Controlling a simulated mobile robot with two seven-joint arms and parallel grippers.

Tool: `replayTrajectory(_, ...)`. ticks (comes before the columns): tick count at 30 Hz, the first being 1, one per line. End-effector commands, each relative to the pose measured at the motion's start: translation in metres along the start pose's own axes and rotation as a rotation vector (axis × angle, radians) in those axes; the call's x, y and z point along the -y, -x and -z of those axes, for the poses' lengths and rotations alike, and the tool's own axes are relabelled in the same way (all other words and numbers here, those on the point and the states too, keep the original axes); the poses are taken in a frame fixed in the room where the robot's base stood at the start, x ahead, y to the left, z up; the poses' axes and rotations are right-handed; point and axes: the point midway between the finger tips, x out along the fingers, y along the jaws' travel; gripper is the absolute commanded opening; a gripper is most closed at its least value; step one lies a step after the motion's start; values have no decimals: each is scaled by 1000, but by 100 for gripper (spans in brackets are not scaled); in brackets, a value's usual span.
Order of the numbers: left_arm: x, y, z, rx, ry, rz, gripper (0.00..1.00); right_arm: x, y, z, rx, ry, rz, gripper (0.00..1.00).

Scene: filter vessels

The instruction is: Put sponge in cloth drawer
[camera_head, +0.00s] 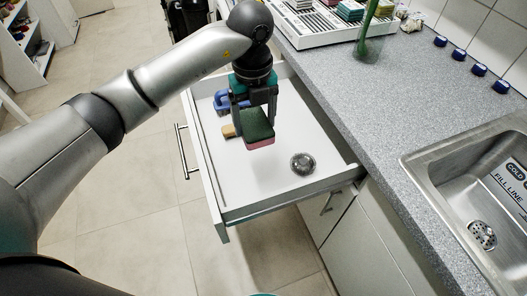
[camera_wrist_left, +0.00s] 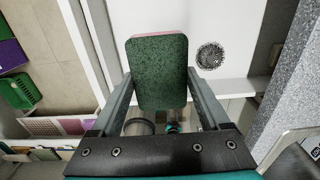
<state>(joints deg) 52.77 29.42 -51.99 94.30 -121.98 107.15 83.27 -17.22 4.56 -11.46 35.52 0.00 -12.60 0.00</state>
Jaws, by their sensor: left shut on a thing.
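The sponge (camera_head: 259,126) is green on top with a pink lower side. My left gripper (camera_head: 254,103) is shut on it and holds it over the open white drawer (camera_head: 237,211). In the left wrist view the sponge (camera_wrist_left: 158,72) sits between the two fingers of the left gripper (camera_wrist_left: 160,90), with the white drawer floor behind it. The sponge seems to hang above the drawer floor; the exact gap is hard to tell. My right gripper is not in view.
The drawer holds a round metal scourer (camera_head: 303,163), a blue brush (camera_head: 222,101) and a small tan item (camera_head: 229,131). The grey counter (camera_head: 352,98) is to the right, with a steel sink (camera_head: 478,190) and a white rack (camera_head: 318,27). Drawer floor around the scourer is clear.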

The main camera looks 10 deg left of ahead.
Motion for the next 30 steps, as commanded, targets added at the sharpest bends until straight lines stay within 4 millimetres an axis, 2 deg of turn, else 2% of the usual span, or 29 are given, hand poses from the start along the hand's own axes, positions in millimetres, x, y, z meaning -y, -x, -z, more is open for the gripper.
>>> replayTrajectory(1,-1,-18,1,-4,0,-4,28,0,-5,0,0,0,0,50)
replayTrajectory(3,-1,-37,1,-3,0,-3,28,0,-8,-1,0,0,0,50)
replayTrajectory(10,0,-92,1,-3,-3,-2,28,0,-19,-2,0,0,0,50)
replayTrajectory(13,0,-105,0,0,-2,-1,28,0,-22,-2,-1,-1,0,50)
replayTrajectory(20,0,-121,0,-1,-3,-1,28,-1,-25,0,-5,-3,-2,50)
replayTrajectory(26,0,-152,1,-2,-4,-2,28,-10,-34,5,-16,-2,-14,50)
replayTrajectory(30,0,-154,0,2,-4,0,28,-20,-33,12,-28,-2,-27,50)
